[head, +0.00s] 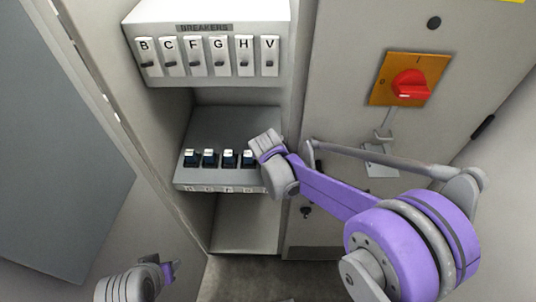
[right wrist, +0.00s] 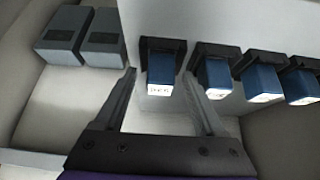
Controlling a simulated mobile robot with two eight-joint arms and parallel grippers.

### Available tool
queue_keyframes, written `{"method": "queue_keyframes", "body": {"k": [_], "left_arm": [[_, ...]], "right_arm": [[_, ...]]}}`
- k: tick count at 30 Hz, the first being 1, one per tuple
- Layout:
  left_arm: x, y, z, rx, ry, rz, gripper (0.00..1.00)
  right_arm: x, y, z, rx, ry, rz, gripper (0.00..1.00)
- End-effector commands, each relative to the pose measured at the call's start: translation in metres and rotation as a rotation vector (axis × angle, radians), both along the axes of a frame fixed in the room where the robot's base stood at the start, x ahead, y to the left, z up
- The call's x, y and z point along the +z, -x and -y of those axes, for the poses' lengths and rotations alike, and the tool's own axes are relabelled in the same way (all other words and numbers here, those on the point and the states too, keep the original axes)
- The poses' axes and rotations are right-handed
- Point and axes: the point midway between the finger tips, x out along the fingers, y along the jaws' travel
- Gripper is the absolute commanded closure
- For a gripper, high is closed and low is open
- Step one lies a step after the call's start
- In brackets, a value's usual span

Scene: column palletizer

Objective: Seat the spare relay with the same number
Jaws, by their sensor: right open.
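Several blue relays with white label faces stand in dark sockets in a row on the grey shelf (head: 222,178) in the head view; one is the relay at the row's right end (head: 248,159). My right gripper (head: 262,143) is beside that end. In the right wrist view it is open (right wrist: 160,76), its fingers on either side of a blue relay (right wrist: 160,80) in a black socket. I cannot tell whether they touch it. The label is too small to read. My left gripper (head: 172,270) is low at the left, apart from the shelf; its jaws are unclear.
A breaker panel (head: 205,28) with lettered switches overhangs the shelf. Two grey blocks (right wrist: 62,36) (right wrist: 103,38) sit beside the relay row in the right wrist view. A red rotary switch (head: 411,85) is on the right door. The compartment below the shelf (head: 245,225) looks empty.

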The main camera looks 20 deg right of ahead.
Motion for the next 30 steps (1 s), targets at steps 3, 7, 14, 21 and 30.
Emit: {"method": "queue_keyframes", "body": {"k": [3,7,14,21,30], "left_arm": [[0.001,0.000,0.000,0.000,0.000,0.000,0.50],[0.004,-0.001,0.000,0.000,0.000,0.001,0.50],[0.009,-0.002,0.000,0.000,0.000,0.004,0.50],[0.012,-0.002,0.000,0.000,0.000,0.005,0.50],[0.011,-0.002,0.000,0.000,0.000,0.005,0.50]], "right_arm": [[0.009,0.005,-0.002,0.001,0.001,0.000,0.28],[0.029,0.017,-0.005,0.001,0.000,0.000,0.28],[0.067,0.041,-0.012,0.001,0.000,0.001,0.28],[0.088,0.054,-0.016,0.001,0.000,0.000,0.28],[0.090,0.056,-0.016,0.000,0.000,0.000,0.28]]}}
